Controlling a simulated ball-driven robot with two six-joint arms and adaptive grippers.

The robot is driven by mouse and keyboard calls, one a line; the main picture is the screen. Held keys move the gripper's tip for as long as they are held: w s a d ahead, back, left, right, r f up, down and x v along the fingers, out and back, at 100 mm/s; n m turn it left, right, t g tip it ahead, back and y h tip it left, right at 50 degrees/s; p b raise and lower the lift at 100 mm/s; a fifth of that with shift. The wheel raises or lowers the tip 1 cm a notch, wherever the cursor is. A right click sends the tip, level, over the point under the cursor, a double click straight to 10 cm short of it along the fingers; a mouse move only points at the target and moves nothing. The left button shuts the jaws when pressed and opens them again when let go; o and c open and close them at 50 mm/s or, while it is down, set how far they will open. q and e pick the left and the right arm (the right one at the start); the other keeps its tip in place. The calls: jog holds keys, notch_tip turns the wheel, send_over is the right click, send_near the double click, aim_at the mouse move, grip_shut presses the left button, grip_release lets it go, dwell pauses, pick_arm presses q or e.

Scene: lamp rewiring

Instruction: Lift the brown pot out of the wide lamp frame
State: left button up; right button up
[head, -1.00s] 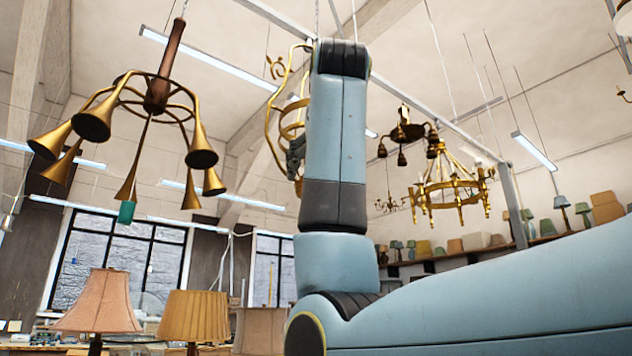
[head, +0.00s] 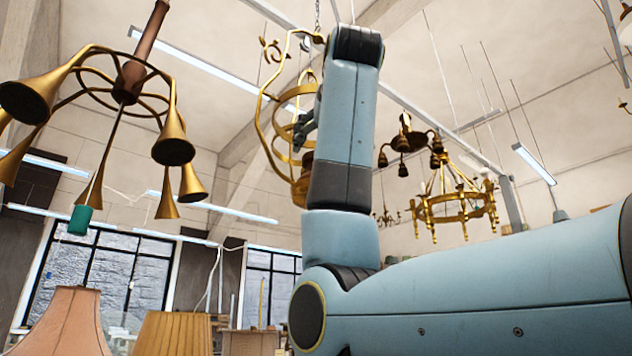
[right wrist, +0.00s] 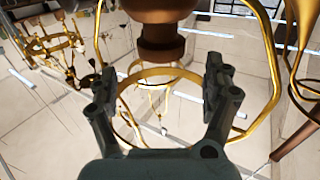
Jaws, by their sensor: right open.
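The wide lamp frame (head: 261,125) is a tall brass outline with rings, hanging behind my right arm in the head view. Its curved brass side also shows in the right wrist view (right wrist: 272,65). The brown pot (right wrist: 160,14) is a rounded brown body with a narrower neck, cut off by the top of the wrist view, within the frame. My right gripper (right wrist: 160,78) is open, its fingers apart below the pot, with a brass ring showing between them. My left gripper is not in view.
A brass chandelier with horn-shaped arms (head: 125,88) hangs at the left, a teal piece (head: 80,220) hanging below it. A round brass chandelier (head: 455,205) hangs at the right. Fabric lampshades (head: 68,322) stand low at the left.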

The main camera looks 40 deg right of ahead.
aim_at(307, 158)
jog(key=p+x, duration=0.1)
jog(key=x, duration=0.2)
jog(key=p+x, duration=0.2)
jog(key=x, duration=0.1)
jog(key=shift+w+p, duration=0.25)
jog(key=shift+p, duration=0.15)
jog(key=shift+w+d, duration=0.2)
jog(key=shift+w, duration=0.15)
jog(key=shift+w+d+f, duration=0.1)
jog(key=shift+w+f, duration=0.05)
jog(key=c, duration=1.1)
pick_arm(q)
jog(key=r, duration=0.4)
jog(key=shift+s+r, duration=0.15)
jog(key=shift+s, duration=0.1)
pick_arm(e)
jog(key=c, duration=0.6)
